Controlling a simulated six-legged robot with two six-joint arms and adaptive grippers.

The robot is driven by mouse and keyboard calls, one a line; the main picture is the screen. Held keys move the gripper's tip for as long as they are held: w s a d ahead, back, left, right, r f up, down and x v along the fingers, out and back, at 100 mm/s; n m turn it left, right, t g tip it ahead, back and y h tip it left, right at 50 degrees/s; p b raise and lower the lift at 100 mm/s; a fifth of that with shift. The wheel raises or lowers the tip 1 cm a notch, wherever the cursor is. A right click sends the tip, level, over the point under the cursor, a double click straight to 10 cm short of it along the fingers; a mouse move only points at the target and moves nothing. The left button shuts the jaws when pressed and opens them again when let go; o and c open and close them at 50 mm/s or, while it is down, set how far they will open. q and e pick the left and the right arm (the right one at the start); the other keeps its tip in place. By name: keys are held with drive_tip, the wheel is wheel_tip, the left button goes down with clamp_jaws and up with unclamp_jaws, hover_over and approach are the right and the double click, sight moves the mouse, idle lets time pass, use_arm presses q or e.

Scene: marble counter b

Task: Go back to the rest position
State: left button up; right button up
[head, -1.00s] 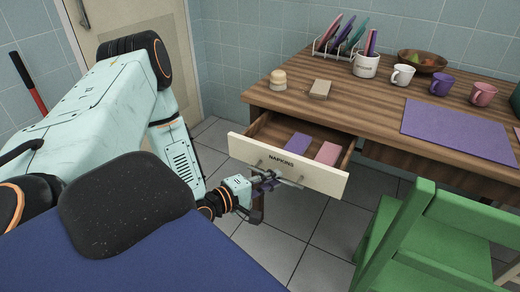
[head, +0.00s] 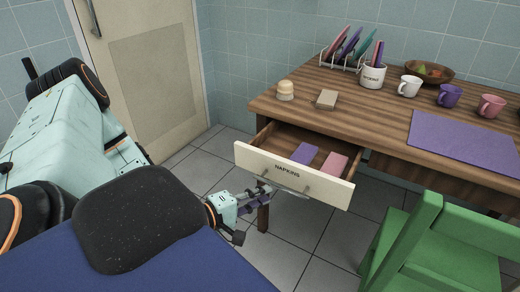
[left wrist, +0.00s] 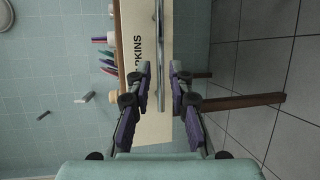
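My left gripper (head: 258,196) is open and empty, low in front of the drawer and close to the left end of its handle (head: 288,187). In the left wrist view its two fingers (left wrist: 161,80) stand apart, with the bar handle (left wrist: 159,50) lined up with the gap between them. I see no finger pressed on the handle. The drawer (head: 293,174), labelled NAPKINS, is pulled open and holds a purple napkin (head: 305,153) and a pink napkin (head: 334,164). My right gripper is not in view.
The wooden table (head: 360,118) carries a plate rack, a white crock, mugs (head: 449,95), a fruit bowl (head: 429,71) and a purple mat (head: 465,143). A green chair (head: 430,250) stands at front right. Tiled floor is free left of the table, before the door.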

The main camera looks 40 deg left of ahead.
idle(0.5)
use_arm(q)
drive_tip(key=s+d+f+m+g, duration=0.6)
drive_tip(key=d+f+m+g, duration=0.1)
drive_tip(key=f+m+g, duration=0.15)
drive_tip(key=s+d+f+m+g+y+p, duration=0.1)
drive_tip(key=s+d+m+g, duration=0.2)
drive_tip(key=s, duration=0.4)
drive_tip(key=s+d+f+m+g+y+p, duration=0.1)
drive_tip(key=s+d+m+g, duration=0.3)
drive_tip(key=s, duration=0.4)
drive_tip(key=shift+s+m+y+p, duration=0.25)
drive_tip(key=shift+m+y+p, duration=0.05)
drive_tip(key=shift+m, duration=0.25)
